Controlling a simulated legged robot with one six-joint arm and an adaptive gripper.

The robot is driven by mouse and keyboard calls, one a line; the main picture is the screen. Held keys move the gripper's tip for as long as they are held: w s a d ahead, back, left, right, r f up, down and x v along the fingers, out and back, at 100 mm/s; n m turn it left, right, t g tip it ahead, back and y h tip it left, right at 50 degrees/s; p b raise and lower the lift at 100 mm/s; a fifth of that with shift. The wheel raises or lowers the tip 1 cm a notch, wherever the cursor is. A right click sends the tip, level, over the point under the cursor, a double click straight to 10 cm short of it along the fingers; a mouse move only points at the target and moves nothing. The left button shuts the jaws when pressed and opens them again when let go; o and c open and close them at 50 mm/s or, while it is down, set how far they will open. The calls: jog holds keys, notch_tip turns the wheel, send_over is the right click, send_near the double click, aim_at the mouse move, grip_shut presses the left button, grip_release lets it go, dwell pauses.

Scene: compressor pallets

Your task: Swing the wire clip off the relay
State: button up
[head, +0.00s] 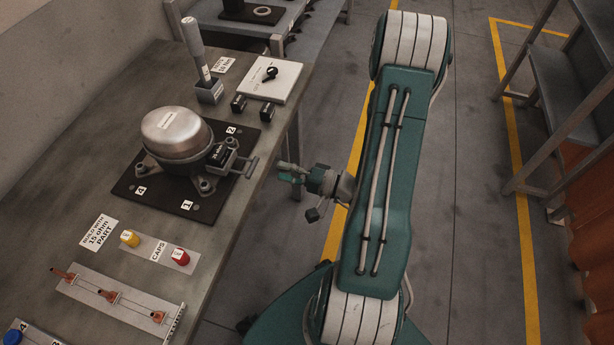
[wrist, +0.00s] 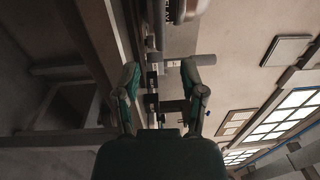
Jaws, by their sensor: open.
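The silver compressor (head: 177,133) stands on a black mat (head: 196,208) on the bench. The dark relay (head: 219,155) sits on its right side. A grey wire clip (head: 246,165) extends to the right from the relay; whether it is latched is too small to tell. My gripper (head: 288,173) is just beyond the bench's right edge, right of the clip and apart from it. In the wrist view my gripper (wrist: 160,72) is open and empty, its two green fingers wide apart. Part of the compressor (wrist: 184,10) shows at the top there; the clip is not clear.
Behind the compressor stand a grey-handled tool in a holder (head: 209,92), two small black blocks (head: 238,104) and a white board (head: 268,80). Yellow and red caps (head: 181,256) and a rack of copper-coloured parts (head: 120,301) lie in front.

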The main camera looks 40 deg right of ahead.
jog(key=v, duration=0.6)
jog(key=shift+a, duration=0.1)
dwell(0.4)
